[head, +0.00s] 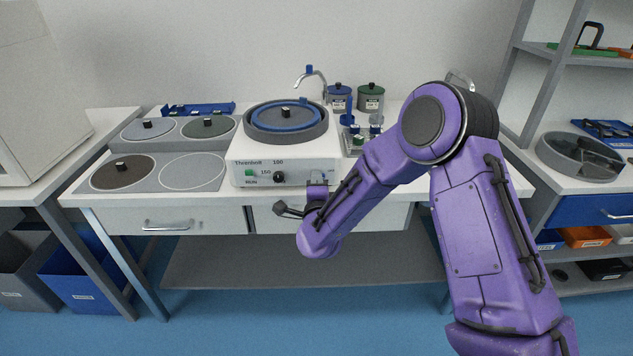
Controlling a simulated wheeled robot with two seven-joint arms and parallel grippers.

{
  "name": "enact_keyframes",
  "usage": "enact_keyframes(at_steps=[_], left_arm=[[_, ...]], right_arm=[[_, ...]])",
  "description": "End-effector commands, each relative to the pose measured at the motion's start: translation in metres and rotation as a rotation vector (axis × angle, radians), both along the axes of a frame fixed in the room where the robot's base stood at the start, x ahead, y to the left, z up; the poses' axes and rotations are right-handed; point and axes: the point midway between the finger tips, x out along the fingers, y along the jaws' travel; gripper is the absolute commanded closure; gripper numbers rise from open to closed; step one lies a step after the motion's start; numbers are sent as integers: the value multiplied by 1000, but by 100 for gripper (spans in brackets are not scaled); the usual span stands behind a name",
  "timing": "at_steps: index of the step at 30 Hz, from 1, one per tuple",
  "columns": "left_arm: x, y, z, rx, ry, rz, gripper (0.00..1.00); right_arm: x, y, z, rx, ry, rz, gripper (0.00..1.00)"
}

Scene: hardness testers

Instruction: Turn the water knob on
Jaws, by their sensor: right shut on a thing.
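A white polishing machine (240,165) with a round grey and blue wheel on top stands on the bench. Its front has a green switch (250,172) and a black dial (279,177). My right gripper (318,180) is at the lower right of this front panel, to the right of the black dial. It is shut on a small knob there, which the gripper mostly hides; its turn angle cannot be told. A curved metal tap (316,75) with a blue top stands behind the wheel. My left gripper is out of view.
Round plates on a grey panel (180,180) lie left of the machine. A blue rack (198,109) is behind them. Two lidded jars (370,98) and small bottles stand to the right. A shelf unit (540,95) and a round grey dish (575,158) are further right.

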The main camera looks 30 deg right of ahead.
Motion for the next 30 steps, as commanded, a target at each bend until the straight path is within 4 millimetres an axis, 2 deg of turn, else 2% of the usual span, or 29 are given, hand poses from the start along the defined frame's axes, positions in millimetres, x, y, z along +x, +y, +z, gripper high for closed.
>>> enact_keyframes(at_steps=[5, 6, 7, 8, 16, 19, 30], left_arm=[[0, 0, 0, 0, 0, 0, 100], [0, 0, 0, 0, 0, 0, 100], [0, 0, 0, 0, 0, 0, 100], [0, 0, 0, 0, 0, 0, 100], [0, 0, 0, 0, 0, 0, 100], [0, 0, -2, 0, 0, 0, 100], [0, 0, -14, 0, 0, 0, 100]], right_arm=[[0, 0, -1, -2, 4, 1, 100], [0, 0, -1, -2, 4, 1, 73], [0, 0, -1, -2, 4, 1, 63], [0, 0, -1, -2, 3, 1, 61], [-1, 1, -1, 0, 1, 1, 61], [-9, 6, -1, -1, 3, 3, 61], [-78, 48, -2, -2, 4, 3, 61]])
